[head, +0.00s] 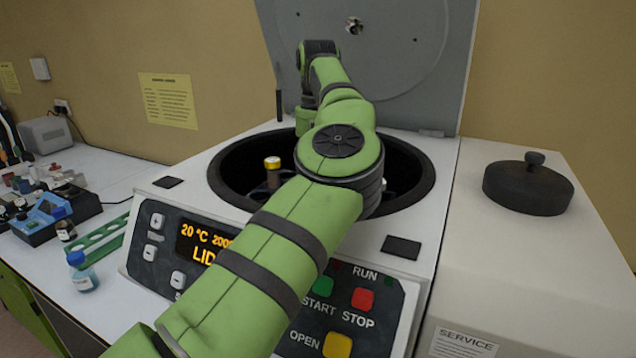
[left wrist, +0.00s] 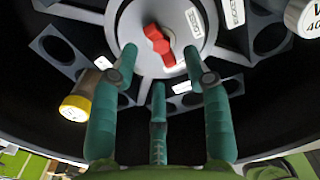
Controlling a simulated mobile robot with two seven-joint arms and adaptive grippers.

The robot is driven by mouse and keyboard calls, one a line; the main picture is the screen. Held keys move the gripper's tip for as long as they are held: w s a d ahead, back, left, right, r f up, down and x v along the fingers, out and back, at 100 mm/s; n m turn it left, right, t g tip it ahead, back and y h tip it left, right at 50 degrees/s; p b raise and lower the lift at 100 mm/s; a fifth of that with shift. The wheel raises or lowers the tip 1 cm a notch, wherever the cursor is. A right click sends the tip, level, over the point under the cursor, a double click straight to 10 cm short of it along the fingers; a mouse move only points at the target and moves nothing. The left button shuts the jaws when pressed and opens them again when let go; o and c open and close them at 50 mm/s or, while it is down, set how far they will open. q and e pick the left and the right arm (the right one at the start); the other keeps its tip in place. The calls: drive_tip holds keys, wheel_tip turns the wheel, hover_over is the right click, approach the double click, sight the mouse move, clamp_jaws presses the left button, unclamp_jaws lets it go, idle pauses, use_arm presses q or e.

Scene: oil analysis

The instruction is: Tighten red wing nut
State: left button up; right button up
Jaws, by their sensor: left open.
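The red wing nut (left wrist: 158,45) sits on the pale round hub (left wrist: 190,20) of the centrifuge rotor in the left wrist view. My left gripper (left wrist: 160,62) is open, with dark green fingers pointing toward the hub. Two fingertips are left and right of the nut, and a third finger is below it in the picture. I see no finger touching the nut, but the exact gap in depth is unclear. In the head view my green arm reaches over the centrifuge bowl (head: 225,172) and hides the nut and the gripper. My right gripper is not in view.
A yellow-capped tube (head: 272,163) stands in the rotor; it also shows close left of the fingers (left wrist: 78,102). A white-capped container (left wrist: 304,17) is at upper right. The grey lid (head: 425,70) stands open behind. A black round cover (head: 527,190) lies on the right.

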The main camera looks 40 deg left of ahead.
use_arm(q)
drive_tip(key=shift+r, duration=2.4)
